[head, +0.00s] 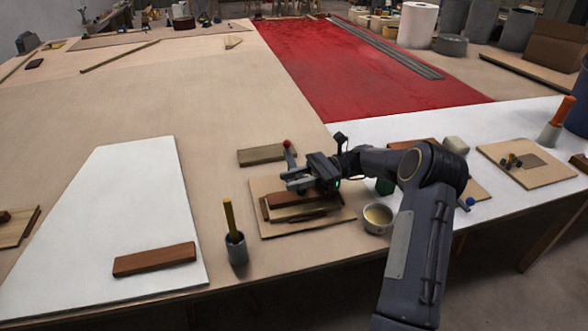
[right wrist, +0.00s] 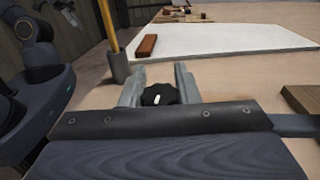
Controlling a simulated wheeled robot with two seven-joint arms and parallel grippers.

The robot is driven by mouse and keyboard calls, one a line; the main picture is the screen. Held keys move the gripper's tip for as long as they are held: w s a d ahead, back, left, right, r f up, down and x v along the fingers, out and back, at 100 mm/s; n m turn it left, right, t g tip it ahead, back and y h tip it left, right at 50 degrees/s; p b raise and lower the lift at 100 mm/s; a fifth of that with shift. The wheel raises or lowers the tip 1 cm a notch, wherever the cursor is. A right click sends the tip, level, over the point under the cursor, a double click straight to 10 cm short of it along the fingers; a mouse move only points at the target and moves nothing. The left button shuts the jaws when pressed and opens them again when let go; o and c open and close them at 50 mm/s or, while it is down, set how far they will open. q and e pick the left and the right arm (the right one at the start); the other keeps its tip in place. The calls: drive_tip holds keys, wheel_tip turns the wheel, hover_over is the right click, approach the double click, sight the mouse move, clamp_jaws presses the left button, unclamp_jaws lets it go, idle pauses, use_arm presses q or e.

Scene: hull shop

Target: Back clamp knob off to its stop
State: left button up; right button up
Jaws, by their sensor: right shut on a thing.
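The clamp knob (right wrist: 158,94) is black and lobed with a small white mark, in the right wrist view. It sits between the two grey fingers of my right gripper (right wrist: 158,88), which is shut on it. In the head view my right gripper (head: 297,181) is over the wooden board with dark strips, and the knob is hidden there by the gripper. My left gripper is in neither view.
A dark-strip board (head: 340,216) lies under the gripper. A metal bowl (head: 377,218) stands right of it, a grey cup with a yellow stick (head: 236,247) left of it. A white panel (head: 120,215) carries a brown block (head: 155,259). The table beyond is mostly clear.

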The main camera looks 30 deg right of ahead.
drive_tip(key=shift+n+g+p, duration=0.3)
drive_tip(key=shift+n+g, duration=0.1)
drive_tip(key=shift+g, duration=0.2)
drive_tip(key=o, duration=1)
drive_tip(key=shift+c, duration=0.2)
drive_tip(key=d, duration=0.7)
drive_tip(key=shift+s+d, duration=0.15)
drive_tip(key=shift+d, duration=0.25)
